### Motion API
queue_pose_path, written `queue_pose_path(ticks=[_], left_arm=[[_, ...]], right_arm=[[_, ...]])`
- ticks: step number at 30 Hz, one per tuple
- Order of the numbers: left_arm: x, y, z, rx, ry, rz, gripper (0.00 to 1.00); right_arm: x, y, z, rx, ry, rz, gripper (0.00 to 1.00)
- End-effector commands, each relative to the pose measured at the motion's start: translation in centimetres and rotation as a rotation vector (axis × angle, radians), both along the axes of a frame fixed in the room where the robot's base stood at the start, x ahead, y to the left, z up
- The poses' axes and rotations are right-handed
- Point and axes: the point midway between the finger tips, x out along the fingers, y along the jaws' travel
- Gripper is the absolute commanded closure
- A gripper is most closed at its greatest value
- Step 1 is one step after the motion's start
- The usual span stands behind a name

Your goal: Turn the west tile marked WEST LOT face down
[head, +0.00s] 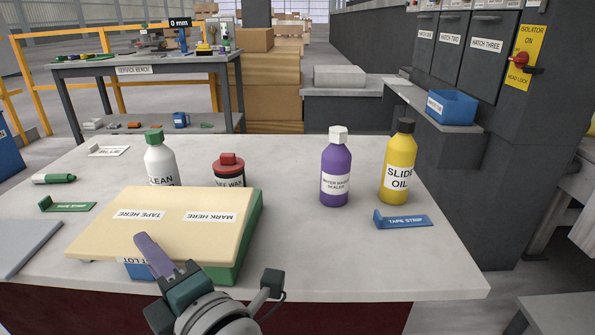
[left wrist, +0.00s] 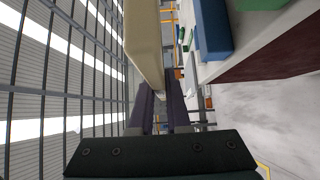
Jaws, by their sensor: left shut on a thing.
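A thick cream slab (head: 165,236) with labels TAPE HERE and MARK HERE lies flat-looking on the left of the worktop. A green block (head: 238,250) shows below its right side. A blue piece (head: 133,271) with a white label ending in LOT shows under its front edge; the rest of that label is hidden. My left gripper (head: 150,250) is shut on the slab's front edge, one purple finger over the top. In the left wrist view the slab (left wrist: 145,40) runs between the fingers, and the blue piece (left wrist: 213,30) is beside it. My right gripper is not in view.
Behind the slab stand a white bottle (head: 160,160) and a red-lidded tin (head: 229,171). The worktop's front right (head: 370,265) is clear.

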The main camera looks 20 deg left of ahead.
Motion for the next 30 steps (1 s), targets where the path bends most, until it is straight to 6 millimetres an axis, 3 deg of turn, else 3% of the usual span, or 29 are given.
queue_pose_path(ticks=[1, 13, 27, 28, 30], left_arm=[[0.1, 0.0, -1.1, 0.003, -0.005, 0.000, 1.00], [0.1, 0.0, -5.9, 0.004, -0.005, 0.000, 1.00], [0.1, 0.0, -6.6, 0.003, -0.005, 0.000, 1.00], [0.1, 0.0, -6.6, 0.003, -0.005, 0.000, 0.82], [0.1, 0.0, -6.6, 0.003, -0.005, 0.000, 0.74]], right_arm=[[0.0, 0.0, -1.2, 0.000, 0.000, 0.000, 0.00], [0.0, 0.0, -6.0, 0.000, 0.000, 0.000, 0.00], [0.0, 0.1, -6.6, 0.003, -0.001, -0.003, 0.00], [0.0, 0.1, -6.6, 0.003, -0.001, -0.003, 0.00], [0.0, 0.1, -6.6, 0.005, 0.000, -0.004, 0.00]])
